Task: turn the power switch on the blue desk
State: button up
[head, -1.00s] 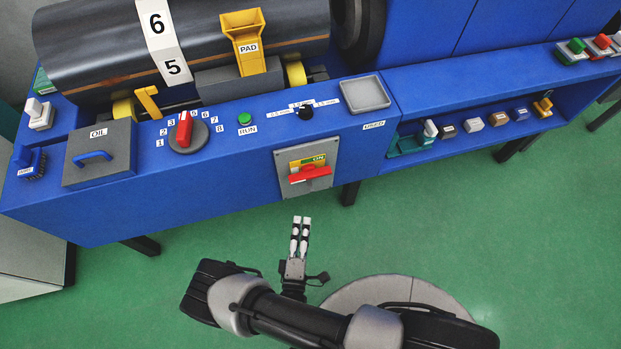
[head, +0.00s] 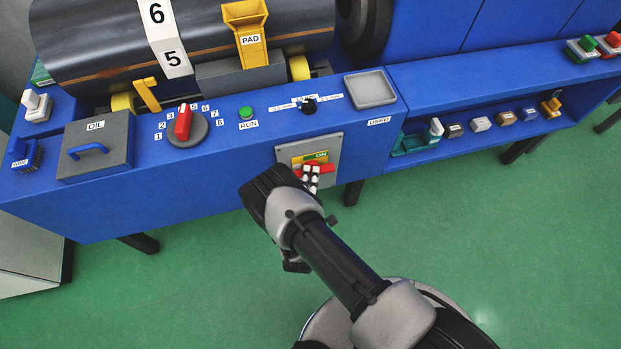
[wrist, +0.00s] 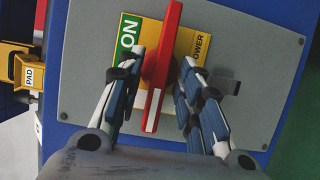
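The power switch is a red bar handle (head: 328,168) on a grey plate (head: 333,147) on the front of the blue desk (head: 225,185). A yellow label marked ON lies behind the handle. In the wrist view the red handle (wrist: 163,70) runs between the two fingers, over the yellow label (wrist: 132,38) with ON at left and POWER at right. My gripper (wrist: 161,68) is open around the handle, one finger on each side. A gap shows on the right side; contact on the left is unclear. In the head view my gripper (head: 311,172) partly hides the handle.
Above the switch, the desk top carries a red dial (head: 183,122), a green RUN button (head: 245,112), a black knob (head: 309,106) and a grey tray (head: 370,90). A shelf with small blocks (head: 480,124) is at right. Green floor (head: 440,230) is clear in front.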

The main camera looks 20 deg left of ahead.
jog(key=shift+c, duration=0.5)
grip_shut()
dwell(0.3)
